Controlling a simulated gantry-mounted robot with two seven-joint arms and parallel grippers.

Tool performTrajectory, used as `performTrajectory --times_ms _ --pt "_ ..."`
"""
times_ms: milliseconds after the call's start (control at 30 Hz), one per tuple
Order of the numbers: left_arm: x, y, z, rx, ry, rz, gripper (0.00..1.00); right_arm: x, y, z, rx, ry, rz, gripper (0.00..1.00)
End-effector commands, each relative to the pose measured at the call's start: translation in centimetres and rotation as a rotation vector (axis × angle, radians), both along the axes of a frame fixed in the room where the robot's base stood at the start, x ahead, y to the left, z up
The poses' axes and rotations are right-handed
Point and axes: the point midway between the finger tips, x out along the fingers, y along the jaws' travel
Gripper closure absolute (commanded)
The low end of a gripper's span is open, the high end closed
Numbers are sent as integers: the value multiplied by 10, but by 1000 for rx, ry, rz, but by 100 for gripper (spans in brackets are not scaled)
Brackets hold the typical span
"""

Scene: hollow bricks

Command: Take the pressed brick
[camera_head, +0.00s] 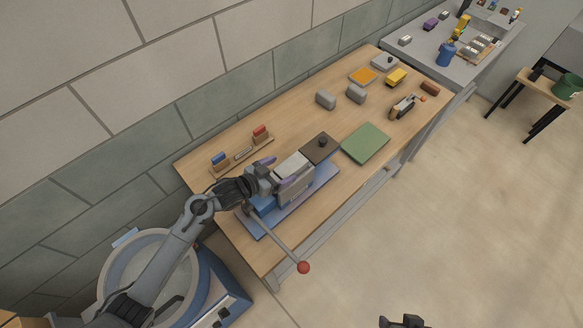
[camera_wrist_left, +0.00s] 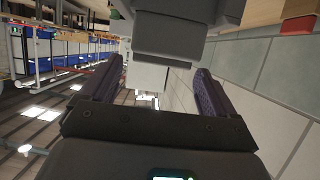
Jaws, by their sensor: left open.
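A blue-based press (camera_head: 262,224) stands at the near end of the wooden table, with a lever ending in a red ball (camera_head: 303,267). A light grey block (camera_head: 293,167), which looks like the pressed brick, sits at the top of the press's grey box. My left gripper (camera_head: 274,177) is open at the block's left side, its purple fingers spread. In the left wrist view, the gripper (camera_wrist_left: 155,85) has a grey block (camera_wrist_left: 168,40) ahead, between its finger lines. Whether the fingers touch it I cannot tell. A dark shape at the head view's bottom edge may be my right gripper (camera_head: 402,322).
Grey blocks (camera_head: 326,99) (camera_head: 356,93) stand farther back.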

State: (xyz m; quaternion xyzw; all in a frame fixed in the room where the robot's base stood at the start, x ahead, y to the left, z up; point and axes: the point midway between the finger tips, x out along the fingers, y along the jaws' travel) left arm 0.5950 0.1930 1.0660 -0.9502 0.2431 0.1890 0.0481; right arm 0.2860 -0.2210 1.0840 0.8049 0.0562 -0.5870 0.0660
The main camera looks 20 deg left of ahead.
Motion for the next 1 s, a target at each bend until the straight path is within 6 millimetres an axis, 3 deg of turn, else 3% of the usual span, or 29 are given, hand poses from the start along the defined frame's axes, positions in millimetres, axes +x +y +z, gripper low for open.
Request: performTrajectory --times_ms 600,900,1000 --pt "41 -25 -21 -1 -1 1 11 1 3 8 12 -2 -6 36" --pt "44 -26 -23 0 0 1 11 1 3 8 9 -3 -3 36" --pt "44 -26 -23 0 0 1 23 1 2 7 5 -2 -2 36"
